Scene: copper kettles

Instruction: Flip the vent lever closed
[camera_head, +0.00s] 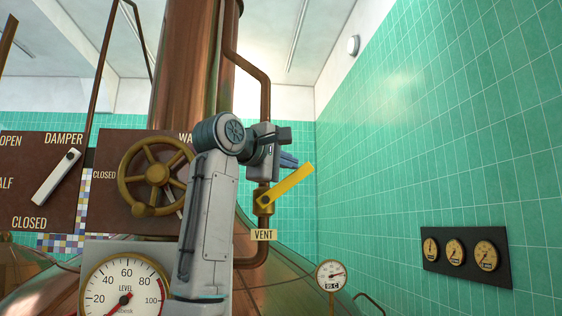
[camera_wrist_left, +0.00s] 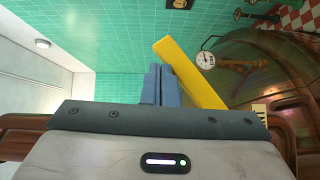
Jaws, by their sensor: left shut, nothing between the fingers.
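The yellow vent lever (camera_head: 289,183) is mounted on a brass valve body (camera_head: 262,204) on the copper pipe, above the VENT label (camera_head: 264,235). It slants up and to the right from its pivot. My left gripper (camera_head: 290,161) is shut and empty, just above the lever and left of its free end. In the left wrist view the blue fingers (camera_wrist_left: 160,84) are together beside the yellow lever (camera_wrist_left: 190,73), which slants to their right. I cannot tell whether they touch it. My left arm hides part of the panel and pipe. My right gripper is not in view.
A brass handwheel (camera_head: 157,174) and a damper panel with a white lever (camera_head: 56,177) are to the left. A level gauge (camera_head: 125,291) is below. A small dial (camera_head: 331,275) stands lower right of the lever. Wall gauges (camera_head: 455,253) hang right. Space right of the lever is free.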

